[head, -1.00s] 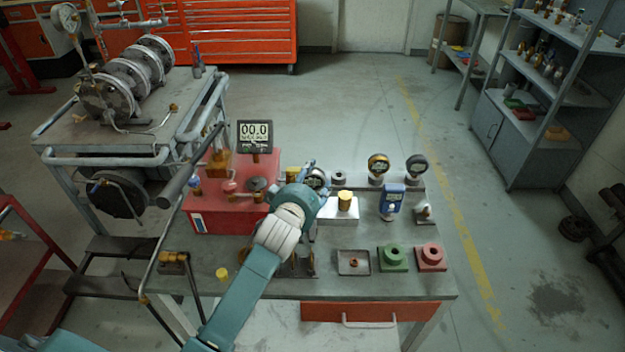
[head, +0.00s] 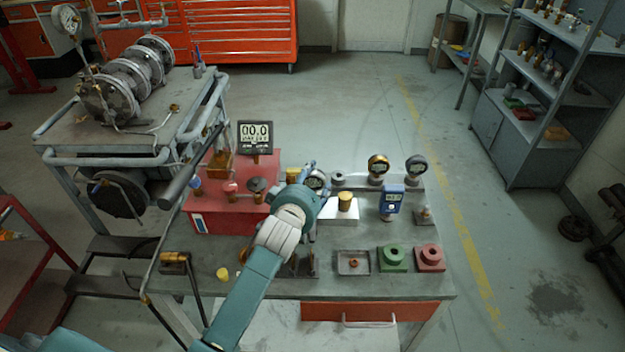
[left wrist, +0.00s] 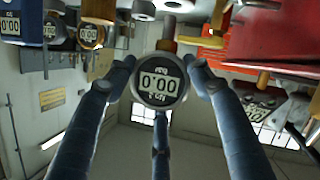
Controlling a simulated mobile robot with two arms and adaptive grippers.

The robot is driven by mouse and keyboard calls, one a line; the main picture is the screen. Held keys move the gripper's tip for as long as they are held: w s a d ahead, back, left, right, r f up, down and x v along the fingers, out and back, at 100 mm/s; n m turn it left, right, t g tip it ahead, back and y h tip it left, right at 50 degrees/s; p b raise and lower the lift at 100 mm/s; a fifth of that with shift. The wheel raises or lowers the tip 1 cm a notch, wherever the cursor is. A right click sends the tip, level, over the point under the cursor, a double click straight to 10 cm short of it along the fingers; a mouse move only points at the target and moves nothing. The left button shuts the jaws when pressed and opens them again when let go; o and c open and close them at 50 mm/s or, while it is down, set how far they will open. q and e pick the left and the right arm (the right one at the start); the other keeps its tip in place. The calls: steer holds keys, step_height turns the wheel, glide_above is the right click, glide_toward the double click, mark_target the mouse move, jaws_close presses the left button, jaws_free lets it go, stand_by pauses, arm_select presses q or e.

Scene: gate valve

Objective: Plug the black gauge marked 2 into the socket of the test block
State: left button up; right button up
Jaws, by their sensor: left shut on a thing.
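My left gripper (head: 314,185) is at the middle of the bench, beside the red block. In the head view the gauge (head: 317,179) is partly hidden by the gripper. The red block (head: 232,215), with a display and several fittings on top, stands left of the gripper; I cannot tell which fitting is the socket. My right gripper is not in view.
A gold-rimmed gauge (head: 377,167) and another dark gauge (head: 416,167) stand on the rear rail. A blue gauge (head: 390,199) and a white block with a brass cap (head: 344,206) are nearer. A tray (head: 353,263), green holder (head: 392,259) and red holder (head: 430,258) sit in front.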

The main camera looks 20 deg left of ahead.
arm_select(q)
steer(key=shift+f+b, duration=1.25)
steer(key=shift+f, duration=0.6)
steer(key=o, duration=1.4)
steer(key=v, duration=1.2)
